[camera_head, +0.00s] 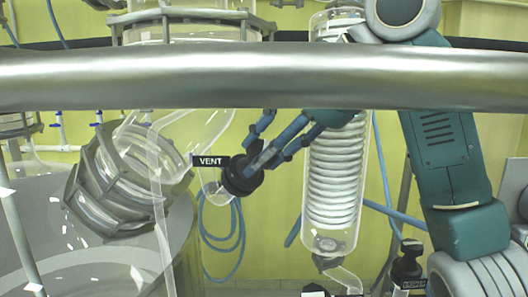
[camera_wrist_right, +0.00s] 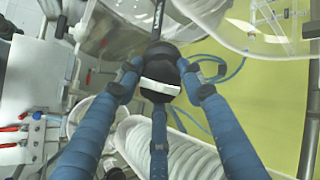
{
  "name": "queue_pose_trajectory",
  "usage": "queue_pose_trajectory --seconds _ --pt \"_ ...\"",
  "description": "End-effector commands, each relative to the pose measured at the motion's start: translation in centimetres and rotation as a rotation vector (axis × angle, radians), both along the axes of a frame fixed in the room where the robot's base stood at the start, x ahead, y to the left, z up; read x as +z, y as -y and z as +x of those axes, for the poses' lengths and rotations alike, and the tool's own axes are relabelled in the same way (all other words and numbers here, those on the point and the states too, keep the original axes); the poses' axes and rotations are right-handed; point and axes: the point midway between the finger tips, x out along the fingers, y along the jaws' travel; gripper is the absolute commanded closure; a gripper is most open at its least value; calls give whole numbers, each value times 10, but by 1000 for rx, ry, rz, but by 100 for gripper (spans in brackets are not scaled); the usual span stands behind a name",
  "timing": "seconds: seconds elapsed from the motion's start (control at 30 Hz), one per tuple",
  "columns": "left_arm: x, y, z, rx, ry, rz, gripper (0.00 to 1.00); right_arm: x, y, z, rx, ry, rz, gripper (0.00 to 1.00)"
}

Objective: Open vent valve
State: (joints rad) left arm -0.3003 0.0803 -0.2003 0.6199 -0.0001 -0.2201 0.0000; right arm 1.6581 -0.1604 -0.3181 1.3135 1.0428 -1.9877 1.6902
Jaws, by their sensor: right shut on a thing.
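The vent valve is a round black knob (camera_head: 241,176) on the glass piping, just right of the black "VENT" label (camera_head: 210,161) in the head view. My right gripper (camera_head: 262,160) comes in from the right with blue fingers around the knob. In the right wrist view the black knob (camera_wrist_right: 160,72) with a pale bar across it sits between the fingers of the right gripper (camera_wrist_right: 158,85), which is shut on it. The far side of the knob is hidden. My left gripper is in neither view.
A thick metal rail (camera_head: 260,75) crosses the head view in front. A glass coil condenser (camera_head: 335,185) stands right of the knob, close to my right arm. A glass vessel in a metal frame (camera_head: 125,185) is at left. Blue hose (camera_head: 222,240) hangs behind.

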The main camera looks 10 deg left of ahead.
Motion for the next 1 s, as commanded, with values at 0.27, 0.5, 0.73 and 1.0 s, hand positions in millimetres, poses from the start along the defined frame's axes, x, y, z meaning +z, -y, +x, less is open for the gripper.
queue_pose_trajectory --seconds 0.27,0.5,0.73,1.0 --pt "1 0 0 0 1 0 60 5 0 0 185 164 -95 88" --pt "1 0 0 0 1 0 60 5 -1 0 346 299 -184 88" --pt "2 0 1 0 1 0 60 5 -1 0 500 428 -270 88" --pt "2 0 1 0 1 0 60 5 -1 0 680 580 -372 88"
